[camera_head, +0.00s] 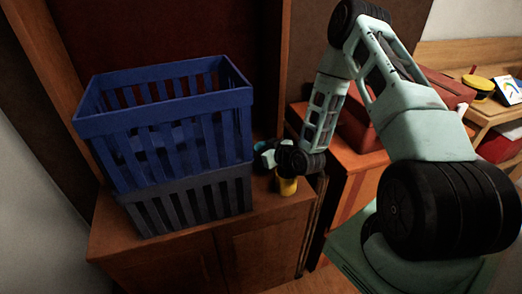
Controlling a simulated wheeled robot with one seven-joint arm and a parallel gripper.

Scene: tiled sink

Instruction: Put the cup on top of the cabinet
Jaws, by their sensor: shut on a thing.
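A yellow cup (287,186) shows at the right front part of the brown wooden cabinet top (270,208). The black end of my arm hides its upper part. My gripper (268,156) is low over the cabinet top, just right of the crates, and is shut on the cup. Its fingertips are mostly hidden by my wrist. I cannot tell whether the cup's base touches the cabinet top or hangs slightly above it.
A blue slatted crate (165,125) sits on a dark grey crate (192,203), filling the cabinet's left and middle. A red box (360,125) stands right, behind my arm. A yellow round object (478,84) lies on a far-right shelf. The cabinet's front strip is bare.

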